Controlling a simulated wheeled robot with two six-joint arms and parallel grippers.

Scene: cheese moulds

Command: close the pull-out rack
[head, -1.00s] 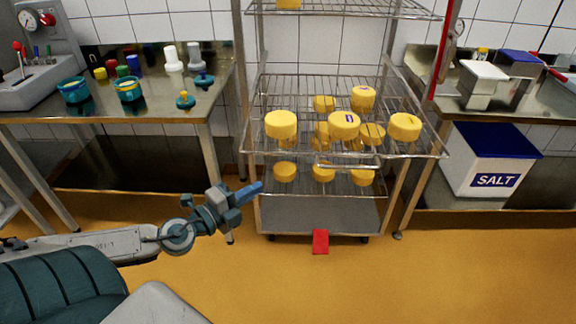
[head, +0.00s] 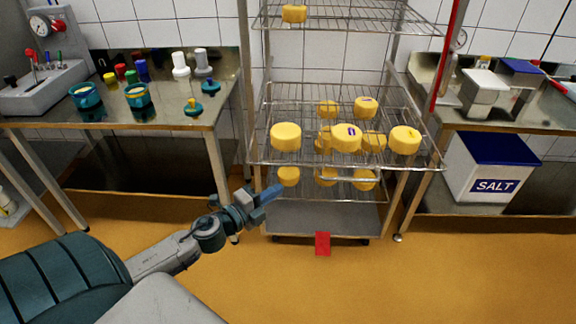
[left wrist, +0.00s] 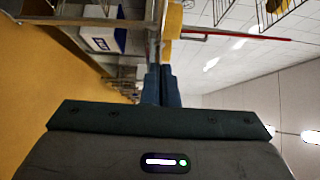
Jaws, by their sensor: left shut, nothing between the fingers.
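The pull-out rack (head: 262,158) is a wire shelf at mid-height of a metal trolley, with a handle bar (head: 350,180) along its front. It sticks out toward me and carries several yellow cheeses, such as one at the front left (head: 286,136). My left gripper (head: 270,194) is shut and empty, in front of the lower left of the trolley and below the rack's front left corner. I cannot tell how far apart they are. In the left wrist view its blue fingers (left wrist: 161,86) are together. My right gripper is in no view.
A steel table (head: 160,118) with teal tubs stands left. A right-hand table holds scales, with a white salt bin (head: 490,172) below. A red item (head: 322,243) is at the trolley's foot. A lower shelf holds more cheeses.

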